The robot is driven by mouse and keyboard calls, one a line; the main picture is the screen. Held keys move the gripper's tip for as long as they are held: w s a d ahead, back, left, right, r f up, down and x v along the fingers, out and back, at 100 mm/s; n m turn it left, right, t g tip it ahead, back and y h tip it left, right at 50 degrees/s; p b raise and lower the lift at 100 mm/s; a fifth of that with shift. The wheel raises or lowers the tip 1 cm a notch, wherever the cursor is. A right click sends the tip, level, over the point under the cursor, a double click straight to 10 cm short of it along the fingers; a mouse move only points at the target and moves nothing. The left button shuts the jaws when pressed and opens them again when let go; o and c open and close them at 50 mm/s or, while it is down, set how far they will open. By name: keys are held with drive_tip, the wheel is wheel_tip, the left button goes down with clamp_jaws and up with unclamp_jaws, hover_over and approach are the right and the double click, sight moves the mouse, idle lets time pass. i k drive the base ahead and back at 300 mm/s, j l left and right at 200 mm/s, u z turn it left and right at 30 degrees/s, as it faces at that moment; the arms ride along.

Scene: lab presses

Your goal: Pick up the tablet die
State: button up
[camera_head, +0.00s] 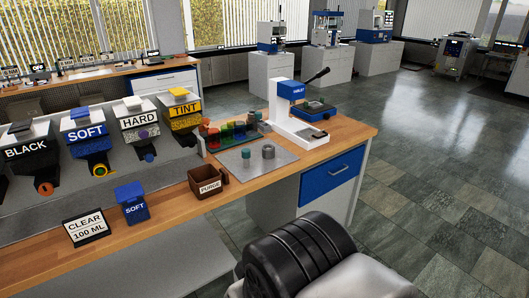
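Two small round pieces stand apart on a grey mat (243,170) on the wooden bench. One is a grey hollow cylinder (268,151), which looks like the tablet die. The other is a smaller teal piece (246,153) just left of it. A white and blue press labelled TABLET (291,90) stands behind them to the right, with a black lever. My gripper is not in view. Only a black ribbed part and a light part of my own body show at the bottom, in front of the bench.
A brown PURGE bin (209,182), a blue SOFT container (132,203) and a CLEAR 100 ML sign (87,226) stand left of the mat. Hoppers line the left side. Coloured pieces (232,132) sit behind the mat. Open floor (430,170) lies right of the bench.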

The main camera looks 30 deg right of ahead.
sight(268, 152)
drive_tip(key=i+l, duration=0.3)
drive_tip(key=l, duration=0.15)
drive_tip(key=i+l, duration=0.3)
drive_tip(key=l, duration=0.15)
drive_tip(key=i+l, duration=0.3)
drive_tip(key=l, duration=0.15)
drive_tip(key=i+l, duration=0.65)
drive_tip(key=l, duration=0.25)
drive_tip(key=i+l+u, duration=0.1)
drive_tip(key=i+l, duration=0.2)
drive_tip(key=l, duration=0.15)
